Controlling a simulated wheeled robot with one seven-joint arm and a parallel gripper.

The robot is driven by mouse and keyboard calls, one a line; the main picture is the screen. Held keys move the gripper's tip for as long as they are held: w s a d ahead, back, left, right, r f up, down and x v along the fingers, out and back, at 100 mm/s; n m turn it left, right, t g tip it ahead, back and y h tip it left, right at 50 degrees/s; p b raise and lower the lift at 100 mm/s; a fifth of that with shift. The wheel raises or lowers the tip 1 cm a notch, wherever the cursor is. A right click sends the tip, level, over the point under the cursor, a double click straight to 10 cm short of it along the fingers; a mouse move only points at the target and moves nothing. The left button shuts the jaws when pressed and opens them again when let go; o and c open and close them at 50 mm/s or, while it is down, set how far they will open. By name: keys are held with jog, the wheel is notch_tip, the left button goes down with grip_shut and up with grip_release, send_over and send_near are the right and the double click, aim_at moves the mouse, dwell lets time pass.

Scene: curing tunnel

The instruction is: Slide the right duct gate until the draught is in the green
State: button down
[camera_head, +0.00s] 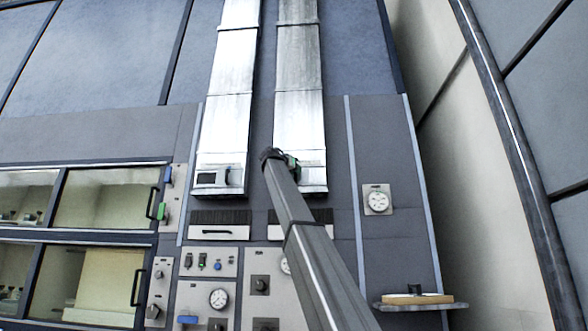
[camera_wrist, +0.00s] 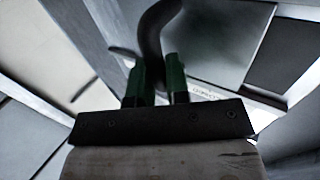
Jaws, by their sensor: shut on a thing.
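The right duct (camera_head: 299,90) is a pale metal channel running down the dark wall. The right gate is near its lower end, mostly hidden behind my arm. My gripper (camera_head: 290,163) is at that lower end. In the wrist view, my gripper's green fingers (camera_wrist: 156,82) are shut on a dark curved handle (camera_wrist: 157,35), which stands between them. A round dial gauge (camera_head: 378,199) is on the wall right of the duct. Its needle and any green band are too small to read.
The left duct (camera_head: 225,110) runs alongside, with a boxed handle (camera_head: 236,177) at its foot. Control panels with dials and switches sit below, partly behind my arm. A small shelf (camera_head: 420,306) juts out at lower right. Glass-fronted doors (camera_head: 108,197) stand at left.

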aim_at(308, 172)
jog(key=shift+s+d, duration=0.1)
jog(key=shift+d, duration=1.55)
jog(key=c, duration=1.4)
grip_release()
